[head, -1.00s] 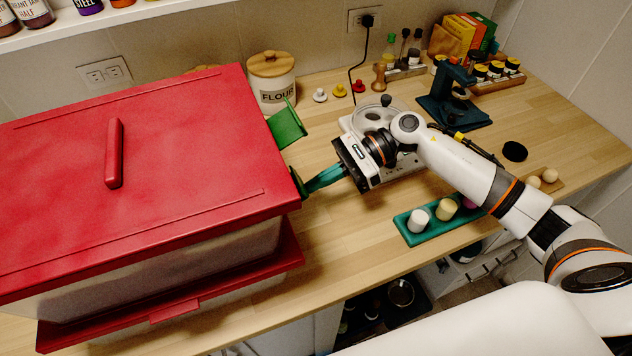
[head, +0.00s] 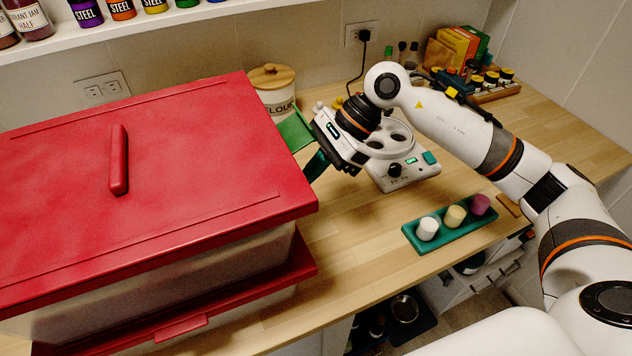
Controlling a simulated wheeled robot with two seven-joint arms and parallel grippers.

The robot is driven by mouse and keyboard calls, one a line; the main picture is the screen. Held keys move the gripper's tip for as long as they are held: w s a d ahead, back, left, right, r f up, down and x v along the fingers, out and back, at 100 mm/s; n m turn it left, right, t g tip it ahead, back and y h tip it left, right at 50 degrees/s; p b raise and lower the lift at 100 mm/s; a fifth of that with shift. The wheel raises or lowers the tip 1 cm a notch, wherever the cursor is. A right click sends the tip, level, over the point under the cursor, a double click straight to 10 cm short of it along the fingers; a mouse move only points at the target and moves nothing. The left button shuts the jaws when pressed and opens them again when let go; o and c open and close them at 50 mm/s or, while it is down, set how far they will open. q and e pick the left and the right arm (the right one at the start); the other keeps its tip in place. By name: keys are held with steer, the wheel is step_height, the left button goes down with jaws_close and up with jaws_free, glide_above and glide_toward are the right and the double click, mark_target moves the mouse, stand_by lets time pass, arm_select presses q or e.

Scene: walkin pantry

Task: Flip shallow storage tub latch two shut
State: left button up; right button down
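The storage tub (head: 190,285) has clear sides and a red lid (head: 210,140) with a raised handle bar, and fills the left of the head view. A green latch flap (head: 295,131) sticks out from the tub's right side, near the back corner. My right gripper (head: 315,166) is beside the tub's right edge, just in front of the green flap. Its teal fingers are partly hidden by the lid edge, so their opening and any contact with the latch cannot be told. My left gripper is out of view.
A white appliance (head: 405,172) with round openings stands just right of my gripper. A teal tray (head: 430,245) with several small cups is nearer the front edge. A flour canister (head: 275,92) stands behind the tub. Bare counter (head: 350,245) lies between tub and tray.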

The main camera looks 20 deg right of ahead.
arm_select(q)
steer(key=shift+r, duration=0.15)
arm_select(e)
steer(key=shift+d, duration=0.1)
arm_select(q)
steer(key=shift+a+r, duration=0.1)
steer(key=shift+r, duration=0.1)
arm_select(e)
steer(key=shift+r, duration=0.75)
arm_select(q)
steer(key=shift+p, duration=0.3)
arm_select(e)
steer(key=shift+r, duration=0.1)
